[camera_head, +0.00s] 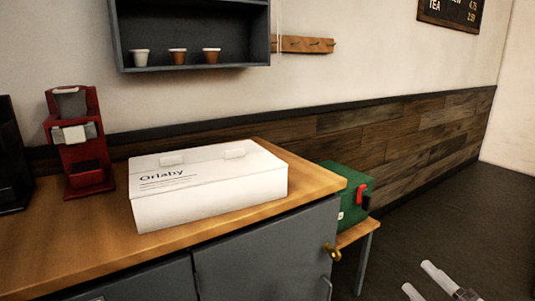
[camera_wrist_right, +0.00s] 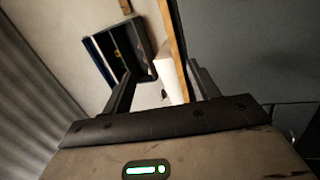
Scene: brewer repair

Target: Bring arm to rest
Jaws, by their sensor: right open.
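My right gripper (camera_head: 415,276) is low at the bottom right of the head view, over the dark floor, away from the counter. Its two fingers are apart with nothing between them; they also show spread in the right wrist view (camera_wrist_right: 160,68). My left gripper is not in view. The task names no object other than the arm.
A red brewer (camera_head: 77,150) stands left. A green case (camera_head: 343,190) sits on a low bench (camera_head: 358,232). The right floor is clear.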

